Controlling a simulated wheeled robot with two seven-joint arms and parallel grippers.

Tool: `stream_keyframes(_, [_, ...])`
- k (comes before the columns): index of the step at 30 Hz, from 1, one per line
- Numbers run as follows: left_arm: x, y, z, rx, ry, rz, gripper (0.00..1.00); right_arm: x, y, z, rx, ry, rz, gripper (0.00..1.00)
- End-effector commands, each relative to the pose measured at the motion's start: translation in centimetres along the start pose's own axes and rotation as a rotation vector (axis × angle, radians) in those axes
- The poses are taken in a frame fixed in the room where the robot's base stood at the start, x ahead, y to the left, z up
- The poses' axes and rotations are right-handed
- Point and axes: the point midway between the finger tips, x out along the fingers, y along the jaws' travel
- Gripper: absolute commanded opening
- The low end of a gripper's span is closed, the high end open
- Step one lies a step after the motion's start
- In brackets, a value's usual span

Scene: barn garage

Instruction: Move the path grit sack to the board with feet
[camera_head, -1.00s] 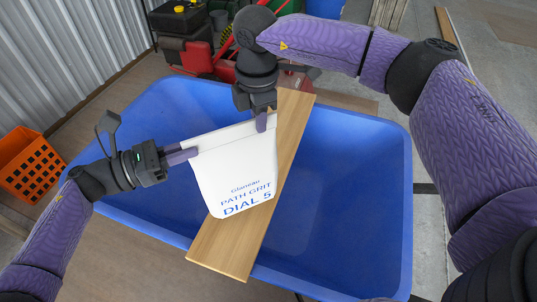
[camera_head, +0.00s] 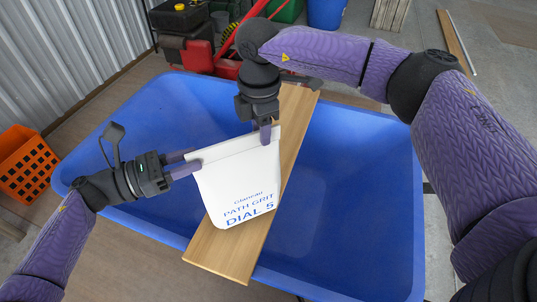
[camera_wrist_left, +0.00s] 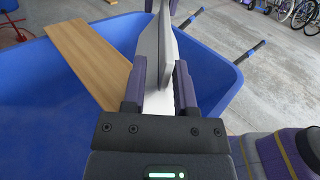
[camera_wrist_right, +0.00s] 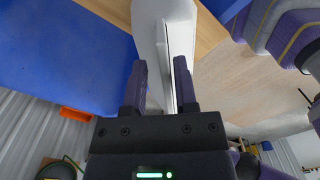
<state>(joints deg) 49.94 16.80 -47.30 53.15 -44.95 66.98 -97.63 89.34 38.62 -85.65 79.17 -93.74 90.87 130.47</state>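The path grit sack (camera_head: 240,190) is white with blue lettering and hangs upright by its top edge over the board. My left gripper (camera_head: 190,165) is shut on its top left corner, and my right gripper (camera_head: 266,135) on its top right. The sack also shows between the fingers in the left wrist view (camera_wrist_left: 165,60) and right wrist view (camera_wrist_right: 165,30). A light wooden board (camera_head: 228,252) lies slanted across the blue wheelbarrow tub (camera_head: 345,200); its feet are not visible. The sack hides the board's middle. I cannot tell whether the sack's bottom touches it.
The tub spreads open on both sides of the board. Its handles (camera_wrist_left: 250,50) show in the left wrist view. An orange crate (camera_head: 25,163) stands on the floor at left. Red equipment (camera_head: 197,58) and a blue barrel (camera_head: 327,12) stand behind the tub.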

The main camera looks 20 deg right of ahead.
Motion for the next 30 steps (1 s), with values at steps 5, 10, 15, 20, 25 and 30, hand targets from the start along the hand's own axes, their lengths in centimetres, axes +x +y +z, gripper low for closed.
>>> stream_keyframes(5, [0.0,0.0,0.2,0.001,-0.001,-0.001,0.47,-0.1,0.0,0.0,-0.001,0.0,0.0,0.47])
stream_keyframes(10, [-0.2,0.0,0.2,0.001,-0.001,0.0,0.47,-0.1,0.0,0.0,-0.001,0.0,0.0,0.47])
stream_keyframes(15, [-3.9,0.1,0.1,0.0,0.0,0.004,0.47,-0.1,0.0,0.0,-0.001,0.0,0.0,0.47])
stream_keyframes(20, [-8.4,0.1,0.1,0.0,0.002,0.003,0.47,-0.1,0.0,0.0,-0.001,0.0,0.0,0.47])
stream_keyframes(25, [-11.4,0.1,0.1,0.0,0.0,0.002,0.47,-0.1,0.0,0.0,-0.001,0.0,0.0,0.47])
stream_keyframes(30, [-12.1,0.1,0.1,0.001,-0.002,0.0,0.47,-1.8,0.1,-0.1,-0.001,0.002,0.003,0.47])
